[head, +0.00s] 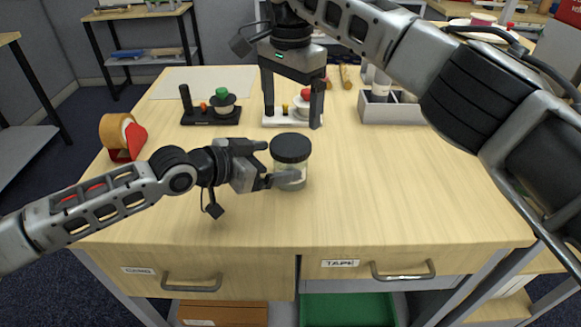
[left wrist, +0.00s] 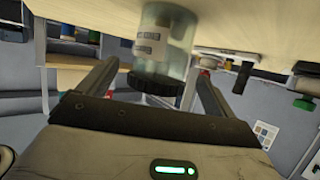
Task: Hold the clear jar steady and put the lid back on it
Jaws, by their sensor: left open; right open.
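The clear jar (head: 289,172) stands upright near the middle of the table. The black lid (head: 290,147) sits on top of the jar in the head view. In the left wrist view the jar (left wrist: 165,45) appears inverted, with the lid (left wrist: 155,88) toward the gripper. Whether the fingers touch the glass I cannot tell. My right gripper (head: 293,116) is open farther back, its fingers on either side of a red-knobbed item on a white stand (head: 282,121).
A black stand with a green-knobbed piece (head: 222,101) is at the back left. An orange tape roll in a red dispenser (head: 118,134) is at the left edge. A grey organiser (head: 390,108) stands at the back right. The right front tabletop is clear.

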